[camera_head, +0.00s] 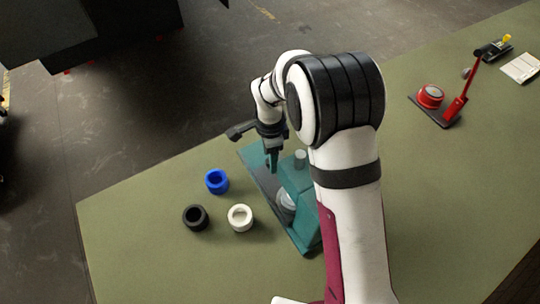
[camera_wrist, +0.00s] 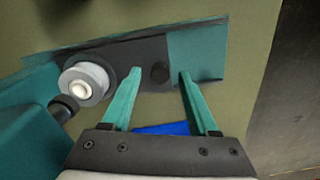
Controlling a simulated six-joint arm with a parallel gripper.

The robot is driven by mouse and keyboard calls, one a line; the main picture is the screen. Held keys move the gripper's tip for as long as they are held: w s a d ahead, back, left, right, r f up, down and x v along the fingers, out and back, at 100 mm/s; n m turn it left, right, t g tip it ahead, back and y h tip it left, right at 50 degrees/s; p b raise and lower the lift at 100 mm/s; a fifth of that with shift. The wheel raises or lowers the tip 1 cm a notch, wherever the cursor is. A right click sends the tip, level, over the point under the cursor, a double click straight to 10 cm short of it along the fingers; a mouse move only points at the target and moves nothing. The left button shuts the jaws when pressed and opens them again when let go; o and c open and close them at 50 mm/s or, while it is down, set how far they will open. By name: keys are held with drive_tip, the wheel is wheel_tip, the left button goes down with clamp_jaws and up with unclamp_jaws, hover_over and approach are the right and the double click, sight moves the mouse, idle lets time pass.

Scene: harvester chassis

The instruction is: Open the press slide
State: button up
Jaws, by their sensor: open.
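The teal press (camera_head: 298,190) stands on the green table, partly hidden behind my arm. In the wrist view its teal body (camera_wrist: 25,95) is at the left, with a pale round metal part (camera_wrist: 85,82) beside it. A dark slide plate (camera_wrist: 118,52) runs along the teal base, with a small black knob (camera_wrist: 160,72) on it. My gripper (camera_head: 272,163) is over the press base in the head view. In the wrist view my gripper (camera_wrist: 159,76) is open and empty, its fingertips appearing on either side of the knob. I cannot tell how far above it they are.
A blue ring (camera_head: 216,181), a black ring (camera_head: 195,217) and a white ring (camera_head: 240,217) stand left of the press. A red lever device (camera_head: 455,108), a small black and yellow item (camera_head: 494,49) and a pale card (camera_head: 521,68) lie at the far right.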

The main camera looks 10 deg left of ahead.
drive_tip(key=shift+f, duration=0.4)
clamp_jaws()
idle(1.2)
